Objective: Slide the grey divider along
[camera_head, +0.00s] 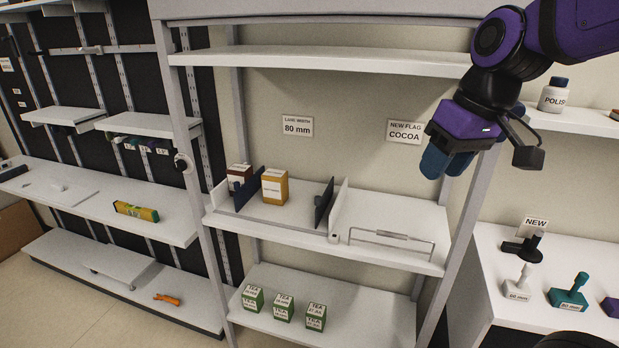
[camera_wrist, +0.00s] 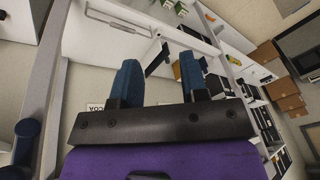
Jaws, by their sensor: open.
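A light grey upright divider (camera_head: 340,207) stands on the middle shelf, right of centre, with a dark panel (camera_head: 323,203) close on its left side. Which of the two the task means by grey is not certain. The dark panel also shows in the wrist view (camera_wrist: 157,61), beyond and between my fingers. My gripper (camera_head: 446,163) is open and empty, up at the right of the shelf unit, above and to the right of the divider. Its two blue fingers show in the wrist view (camera_wrist: 160,66), apart from the divider.
A brown box (camera_head: 239,174) and an orange-yellow box (camera_head: 275,186) stand on the middle shelf (camera_head: 285,213), with a dark blue panel (camera_head: 247,191) between them. Green tea boxes (camera_head: 284,305) stand below. The upper shelf (camera_head: 330,61) is empty.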

